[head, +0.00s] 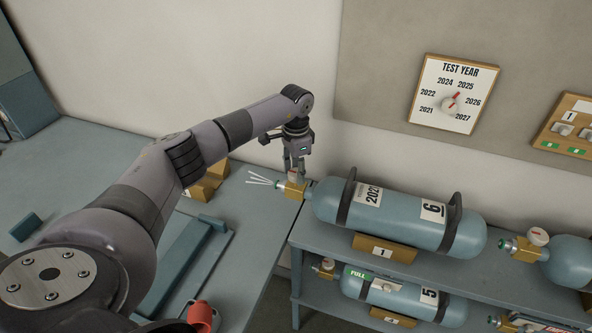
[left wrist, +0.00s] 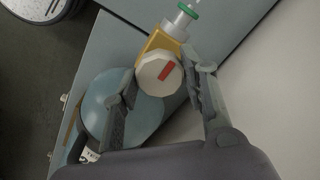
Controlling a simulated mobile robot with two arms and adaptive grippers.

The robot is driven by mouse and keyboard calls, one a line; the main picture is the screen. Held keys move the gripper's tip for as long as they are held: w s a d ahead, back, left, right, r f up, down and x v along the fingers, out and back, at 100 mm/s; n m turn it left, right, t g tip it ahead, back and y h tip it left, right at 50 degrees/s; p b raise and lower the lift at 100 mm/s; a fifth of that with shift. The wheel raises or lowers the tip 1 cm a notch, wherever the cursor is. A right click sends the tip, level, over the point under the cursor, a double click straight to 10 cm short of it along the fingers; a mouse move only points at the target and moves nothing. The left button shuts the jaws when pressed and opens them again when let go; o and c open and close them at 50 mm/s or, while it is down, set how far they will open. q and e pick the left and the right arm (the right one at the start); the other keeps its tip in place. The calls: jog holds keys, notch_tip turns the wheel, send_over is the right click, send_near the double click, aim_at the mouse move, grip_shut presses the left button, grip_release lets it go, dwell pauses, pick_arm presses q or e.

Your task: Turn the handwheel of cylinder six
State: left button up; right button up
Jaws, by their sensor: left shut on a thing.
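Cylinder six (head: 405,216) is a blue-grey cylinder marked "6", lying on the upper shelf with its valve toward the left. Its brass valve (head: 291,189) has a green-ringed outlet, with thin white streaks in front of it. My left gripper (head: 296,170) is over this valve, pointing down. In the left wrist view the handwheel (left wrist: 158,74) is a pale, many-sided knob with a red mark, between the two fingers (left wrist: 167,76). The left gripper is shut on it. In the head view the fingers mostly hide the handwheel. My right gripper is not in view.
Cylinder five (head: 405,298) lies on the shelf below. Another cylinder (head: 568,261) lies to the right, its valve facing cylinder six. A "TEST YEAR" dial board (head: 440,95) hangs on the wall. Yellow-brown blocks (head: 207,182) and a red object (head: 203,316) are on the left bench.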

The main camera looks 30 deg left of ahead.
aim_at(296, 172)
pick_arm(q)
jog(key=o, duration=1.2)
jog(key=shift+c, duration=0.2)
jog(key=shift+r, duration=0.15)
notch_tip(296, 172, up, 12)
jog(key=shift+f, duration=0.2)
